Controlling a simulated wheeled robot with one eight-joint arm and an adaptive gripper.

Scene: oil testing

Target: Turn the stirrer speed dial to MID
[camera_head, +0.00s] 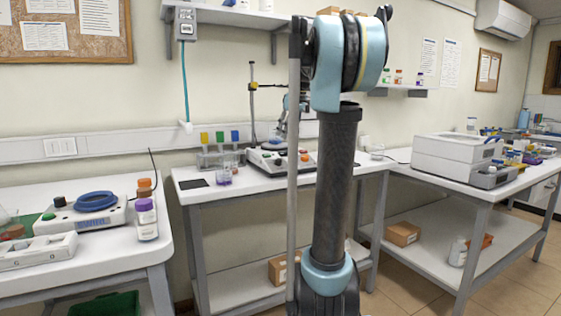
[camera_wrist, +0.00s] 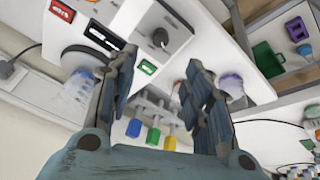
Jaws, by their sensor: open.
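The stirrer (camera_head: 270,163) is a white device with a round plate and a stand, on the middle bench in the head view. In the wrist view, its white front panel carries a dark round speed dial (camera_wrist: 160,38) with a pointer mark. The dial's scale words are too small to read. A red-framed switch, a dark display and a green-framed switch sit beside it. My gripper (camera_wrist: 158,62) is open, its two dark fingers spread to either side below the dial in the picture, with nothing between them. In the head view my arm partly hides the gripper and the stirrer's right side.
A rack with yellow, green and blue-topped items (camera_head: 219,155) stands left of the stirrer; these also show in the wrist view (camera_wrist: 153,136). A small beaker (camera_head: 224,175) stands in front of it. A clear vessel (camera_wrist: 78,92) is left of my fingers.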

